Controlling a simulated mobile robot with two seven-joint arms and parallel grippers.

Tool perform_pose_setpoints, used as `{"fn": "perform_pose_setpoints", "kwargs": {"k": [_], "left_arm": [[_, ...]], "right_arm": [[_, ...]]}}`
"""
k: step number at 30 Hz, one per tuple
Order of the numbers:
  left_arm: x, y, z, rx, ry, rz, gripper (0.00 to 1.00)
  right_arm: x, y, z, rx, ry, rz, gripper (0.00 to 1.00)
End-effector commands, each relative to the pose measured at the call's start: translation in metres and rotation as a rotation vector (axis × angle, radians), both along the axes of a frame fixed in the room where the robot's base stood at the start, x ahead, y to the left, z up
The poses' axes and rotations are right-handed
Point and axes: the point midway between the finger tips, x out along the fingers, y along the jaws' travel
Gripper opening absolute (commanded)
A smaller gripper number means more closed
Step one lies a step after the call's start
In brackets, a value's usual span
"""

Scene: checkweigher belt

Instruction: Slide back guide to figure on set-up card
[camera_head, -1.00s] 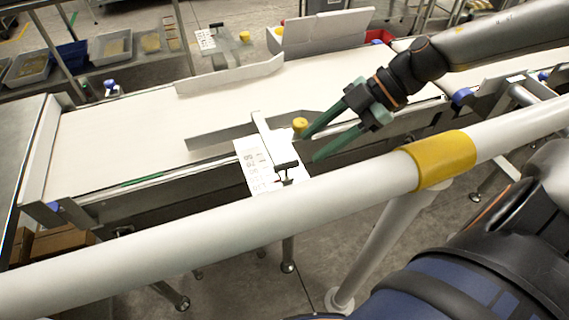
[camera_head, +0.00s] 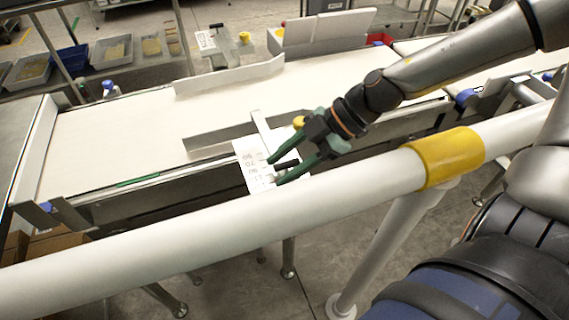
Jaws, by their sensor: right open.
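Two guides lie along the pale belt. The near guide (camera_head: 205,139) is a grey plate with a bar reaching to the front edge, a yellow knob (camera_head: 298,122) and a white number scale (camera_head: 250,160). A dark handle (camera_head: 288,164) sits by this scale. My right gripper (camera_head: 274,171) is open, its green fingers on either side of the handle; I cannot tell whether they touch it. The far guide (camera_head: 230,77) stands at the belt's far side, with its own scale (camera_head: 206,39) and yellow knob (camera_head: 245,37). I cannot make out a readable set-up card. My left gripper is not in view.
A white rail with a yellow band (camera_head: 445,158) crosses in front of the belt, below my right arm. The belt's left part (camera_head: 110,140) is clear. Trays (camera_head: 111,49) stand on a bench behind. A grey upright panel (camera_head: 325,32) stands at the back.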

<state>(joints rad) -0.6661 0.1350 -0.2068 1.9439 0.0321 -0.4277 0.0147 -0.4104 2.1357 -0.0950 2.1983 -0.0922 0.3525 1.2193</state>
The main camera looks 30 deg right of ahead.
Motion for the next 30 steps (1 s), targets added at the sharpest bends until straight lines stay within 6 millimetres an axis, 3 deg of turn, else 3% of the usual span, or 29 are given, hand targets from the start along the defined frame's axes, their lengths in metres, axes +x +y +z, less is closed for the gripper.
{"fn": "perform_pose_setpoints", "kwargs": {"k": [4,16,30], "left_arm": [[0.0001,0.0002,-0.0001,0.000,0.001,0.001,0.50],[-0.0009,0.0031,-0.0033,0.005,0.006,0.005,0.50],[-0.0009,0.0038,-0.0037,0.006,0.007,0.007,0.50]], "right_arm": [[-0.0001,-0.0001,0.0001,0.000,0.000,0.000,0.46],[0.0000,-0.0003,0.0002,0.000,0.000,0.000,0.01],[0.0003,-0.0004,0.0003,0.000,-0.001,-0.001,0.00]]}}
